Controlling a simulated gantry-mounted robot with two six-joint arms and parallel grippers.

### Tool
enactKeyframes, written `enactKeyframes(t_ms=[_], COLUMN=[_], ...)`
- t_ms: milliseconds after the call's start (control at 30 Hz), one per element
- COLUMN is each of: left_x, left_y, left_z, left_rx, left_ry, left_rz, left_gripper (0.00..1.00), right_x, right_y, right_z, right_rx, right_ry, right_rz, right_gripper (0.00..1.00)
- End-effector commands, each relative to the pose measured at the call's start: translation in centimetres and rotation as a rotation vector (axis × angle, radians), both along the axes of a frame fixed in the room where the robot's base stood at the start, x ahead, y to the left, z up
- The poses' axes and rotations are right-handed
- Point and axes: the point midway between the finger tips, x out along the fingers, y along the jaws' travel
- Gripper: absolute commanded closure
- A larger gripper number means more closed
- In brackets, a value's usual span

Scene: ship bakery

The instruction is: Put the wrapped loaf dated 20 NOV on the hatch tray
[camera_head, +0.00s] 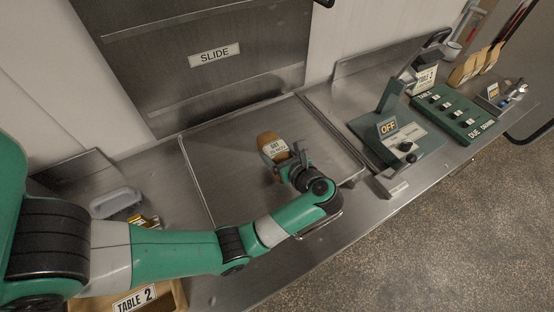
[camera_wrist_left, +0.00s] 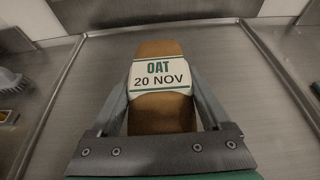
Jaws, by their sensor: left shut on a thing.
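The wrapped loaf (camera_head: 267,139) is brown with a white label band. In the left wrist view the loaf (camera_wrist_left: 160,110) reads "OAT 20 NOV". My left gripper (camera_head: 278,153) is shut on the loaf, with one finger along each side. The hatch tray (camera_head: 222,153) is a wide metal tray with a raised rim, in front of the "SLIDE" hatch; it also shows in the left wrist view (camera_wrist_left: 250,110). The loaf is over the middle of the tray. I cannot tell whether its underside touches the tray. My right gripper is not in view.
A green device with an "OFF" sign (camera_head: 388,127) and a green panel with switches (camera_head: 455,116) stand right of the tray. A grey-handled brush (camera_head: 115,202) lies at left. The tray around the loaf is clear.

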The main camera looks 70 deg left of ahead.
Motion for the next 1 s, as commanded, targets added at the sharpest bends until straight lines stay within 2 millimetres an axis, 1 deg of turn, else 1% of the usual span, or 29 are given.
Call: enactKeyframes(t_ms=[67,200,267,533,567,600,667,900,1000], left_x=[0.2,0.3,0.3,0.3,0.3,0.3,0.3,0.3,0.5], left_y=[0.3,0.4,0.4,0.4,0.4,0.4,0.4,0.3,-0.4], left_z=[-0.5,-2.9,-3.5,-3.7,-3.8,-3.7,-3.7,-3.6,-3.3], left_rx=[0.000,-0.001,0.000,-0.001,-0.001,-0.001,-0.001,-0.001,-0.001], left_ry=[0.002,0.004,0.004,0.000,0.001,0.001,0.001,0.001,0.000], left_rz=[0.001,0.000,0.001,0.000,0.000,0.001,0.001,0.000,-0.003], left_gripper=[0.87,0.87,0.87,0.87,0.17,0.10,0.00,0.00,0.00], right_x=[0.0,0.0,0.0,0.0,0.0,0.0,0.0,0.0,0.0], right_y=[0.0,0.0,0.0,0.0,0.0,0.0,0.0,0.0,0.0], right_z=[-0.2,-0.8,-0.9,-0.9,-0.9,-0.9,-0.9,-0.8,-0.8], right_rx=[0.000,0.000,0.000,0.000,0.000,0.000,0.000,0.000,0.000], right_ry=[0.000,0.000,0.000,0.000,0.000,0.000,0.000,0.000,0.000], right_rz=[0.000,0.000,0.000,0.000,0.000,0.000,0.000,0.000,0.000], right_gripper=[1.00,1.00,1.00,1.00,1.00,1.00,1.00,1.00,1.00])
